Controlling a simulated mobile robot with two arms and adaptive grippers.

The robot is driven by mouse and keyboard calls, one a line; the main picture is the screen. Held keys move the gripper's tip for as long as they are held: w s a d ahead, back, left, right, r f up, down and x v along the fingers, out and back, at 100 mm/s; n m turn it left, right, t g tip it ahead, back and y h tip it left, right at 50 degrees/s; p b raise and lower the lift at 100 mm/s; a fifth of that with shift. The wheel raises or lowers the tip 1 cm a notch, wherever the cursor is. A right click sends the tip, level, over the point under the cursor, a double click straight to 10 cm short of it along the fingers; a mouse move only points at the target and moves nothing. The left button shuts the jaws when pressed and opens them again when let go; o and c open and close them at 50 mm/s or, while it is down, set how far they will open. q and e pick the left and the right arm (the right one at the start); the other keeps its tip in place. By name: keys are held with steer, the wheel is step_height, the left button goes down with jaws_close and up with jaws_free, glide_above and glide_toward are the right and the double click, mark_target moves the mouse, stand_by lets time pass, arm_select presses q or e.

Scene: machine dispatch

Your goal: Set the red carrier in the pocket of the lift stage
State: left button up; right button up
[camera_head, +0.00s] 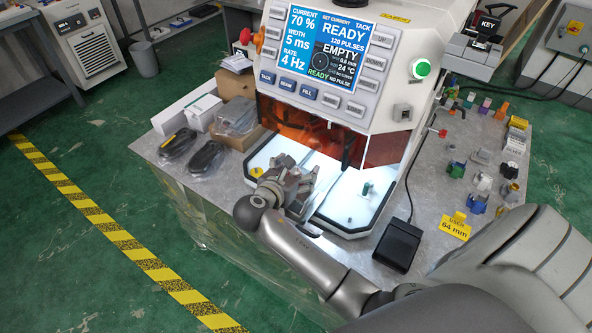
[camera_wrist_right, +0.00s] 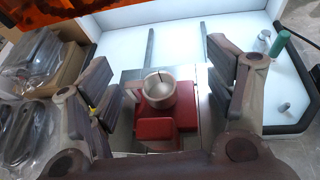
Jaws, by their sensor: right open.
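The red carrier (camera_wrist_right: 165,128) is a red block with a raised front part and a cream ring (camera_wrist_right: 158,98) on top. In the right wrist view it sits on or in a shiny metal plate, which looks like the lift stage (camera_wrist_right: 130,76). Whether it is fully down in the pocket I cannot tell. My right gripper (camera_wrist_right: 155,75) is open, with one finger on each side of the carrier and visible gaps. In the head view my right gripper (camera_head: 300,186) is inside the machine's lit bay and hides the carrier. My left gripper is not in view.
The machine (camera_head: 335,70) has an orange window hanging over the bay. A green peg (camera_wrist_right: 279,44) stands on the white bay floor to the right. A black pedal (camera_head: 398,246) and several small coloured parts lie on the right of the table. Bagged items (camera_head: 206,157) lie left.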

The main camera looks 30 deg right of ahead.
steer(key=b+v, duration=0.1)
steer(key=v, duration=1.1)
